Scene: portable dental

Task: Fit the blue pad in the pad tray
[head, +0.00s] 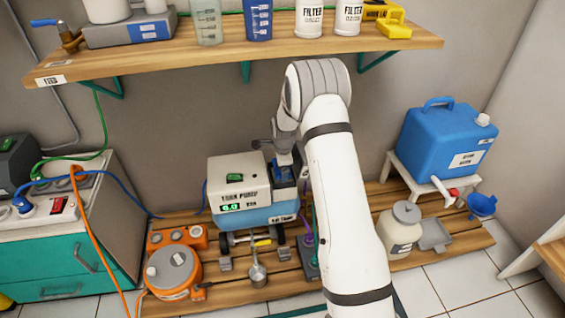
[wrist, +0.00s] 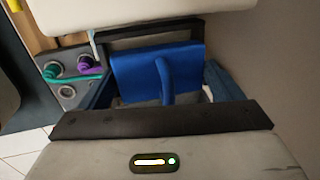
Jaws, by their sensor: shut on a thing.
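The blue pad (wrist: 135,72) shows in the wrist view between the two dark jaw edges of my gripper (wrist: 158,82), with a raised blue tab or handle on its face. My gripper is shut on it. In the head view my gripper (head: 284,172) points down at the right end of the white and blue pump unit (head: 240,172), over a small dark blue part. My arm hides some of this area.
A white jar (head: 400,232) and a blue water tank (head: 440,140) stand right. A loaded shelf (head: 230,50) hangs above. Purple and green hoses (wrist: 88,65) run close to the pad.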

